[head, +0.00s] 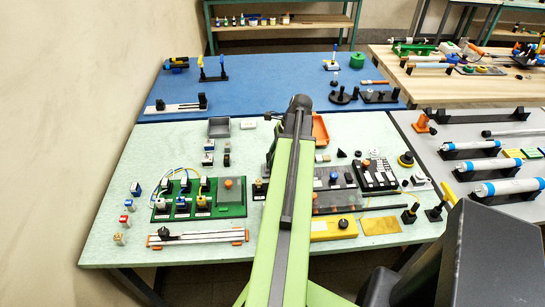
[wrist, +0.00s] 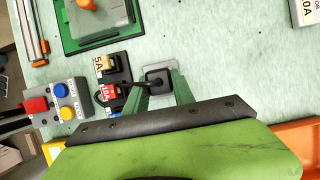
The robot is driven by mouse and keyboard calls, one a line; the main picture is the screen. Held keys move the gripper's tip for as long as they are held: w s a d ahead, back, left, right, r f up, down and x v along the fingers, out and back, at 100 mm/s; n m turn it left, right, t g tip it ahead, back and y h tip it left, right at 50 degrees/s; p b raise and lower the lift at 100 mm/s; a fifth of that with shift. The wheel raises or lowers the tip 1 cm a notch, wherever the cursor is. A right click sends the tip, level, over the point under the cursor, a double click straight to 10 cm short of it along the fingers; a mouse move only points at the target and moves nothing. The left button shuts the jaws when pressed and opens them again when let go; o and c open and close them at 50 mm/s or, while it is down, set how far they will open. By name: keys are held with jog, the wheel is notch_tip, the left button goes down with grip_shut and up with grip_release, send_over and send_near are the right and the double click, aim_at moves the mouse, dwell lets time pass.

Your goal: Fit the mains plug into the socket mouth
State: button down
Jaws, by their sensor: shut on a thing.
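My gripper (wrist: 160,92) shows in the wrist view with its two green fingers pointing down at the bench. It is shut on a small black square-faced piece, which looks like the mains plug (wrist: 158,78). A pale grey plate lies around or just behind the plug; I cannot tell whether they touch. Left of the fingers stand two dark blocks, one with a tan part marked 5A (wrist: 105,64) and one with a red part marked 10A (wrist: 108,93). No socket mouth can be made out for sure. In the head view my arm hides the gripper and plug.
A button box (wrist: 62,102) with blue and yellow buttons lies left of the fingers. A green board (wrist: 75,40) is at upper left, an orange tray (head: 320,129) behind my arm.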

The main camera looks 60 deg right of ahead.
jog(key=shift+f, duration=0.15)
jog(key=shift+f+b, duration=0.35)
jog(key=shift+b, duration=0.15)
jog(key=shift+f+b, duration=0.6)
jog(key=c, duration=1)
grip_release()
jog(key=shift+o, duration=0.2)
jog(key=shift+r, duration=0.1)
jog(key=p+v, duration=1.6)
jog(key=v, duration=0.1)
jog(key=shift+r, duration=0.25)
jog(key=shift+w, duration=0.15)
